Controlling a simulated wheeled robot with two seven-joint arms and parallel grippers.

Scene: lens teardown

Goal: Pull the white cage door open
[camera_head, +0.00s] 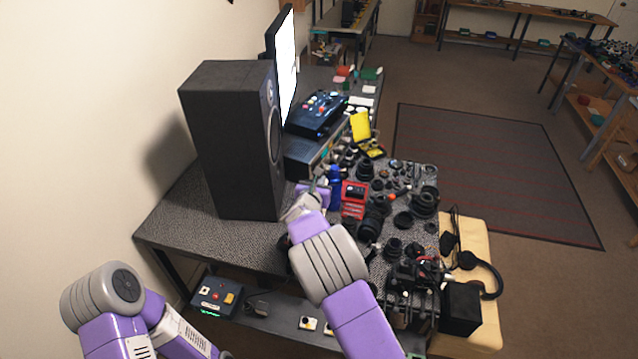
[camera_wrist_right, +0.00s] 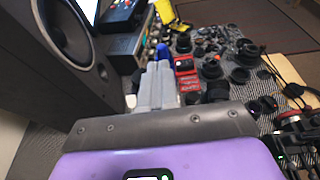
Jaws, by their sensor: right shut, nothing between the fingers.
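I cannot make out a white cage or its door in either view. My right gripper (camera_head: 321,184) reaches over the workbench, just right of the black speaker, and is partly hidden by its own wrist. In the right wrist view its grey fingers (camera_wrist_right: 158,82) are together with nothing between them. They point toward the crowded bench top, beside a red drawer box (camera_wrist_right: 186,75) and a blue item (camera_wrist_right: 163,52). My left arm shows at the lower left of the head view, but its gripper is not in view.
A large black speaker (camera_head: 228,140) stands close left of my right gripper, with a monitor (camera_head: 285,70) behind it. Lenses and small parts crowd the bench. A yellow case (camera_head: 361,127) lies open. Headphones (camera_head: 468,260) lie at the right. The bench's front left is bare.

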